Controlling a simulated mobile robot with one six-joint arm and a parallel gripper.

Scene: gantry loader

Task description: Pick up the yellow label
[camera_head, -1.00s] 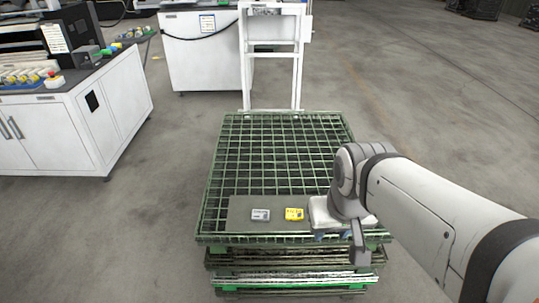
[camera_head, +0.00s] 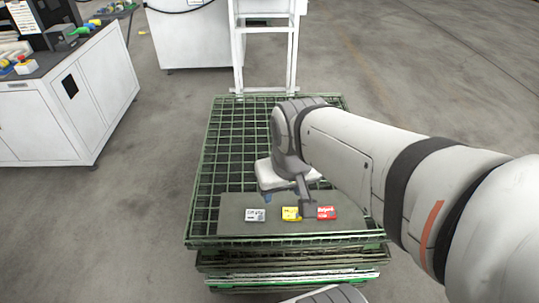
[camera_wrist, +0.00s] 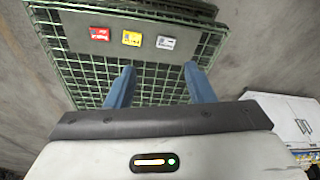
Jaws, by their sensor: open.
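The yellow label (camera_head: 290,213) lies flat on a grey board (camera_head: 232,227), between a white label (camera_head: 255,215) on its left and a red label (camera_head: 327,212) on its right. In the wrist view the yellow label (camera_wrist: 132,38) sits ahead of the fingers, with the red one to its left and the white one to its right. My gripper (camera_wrist: 160,80) is open and empty, its two blue fingers apart. In the head view my gripper (camera_head: 283,194) hangs above the green mesh, just behind the labels.
The board lies on the front of a green wire-mesh pallet (camera_head: 228,150) on top of a stack. A white frame (camera_head: 266,50) stands behind it. A white cabinet (camera_head: 75,110) stands at the left. Open concrete floor surrounds the stack.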

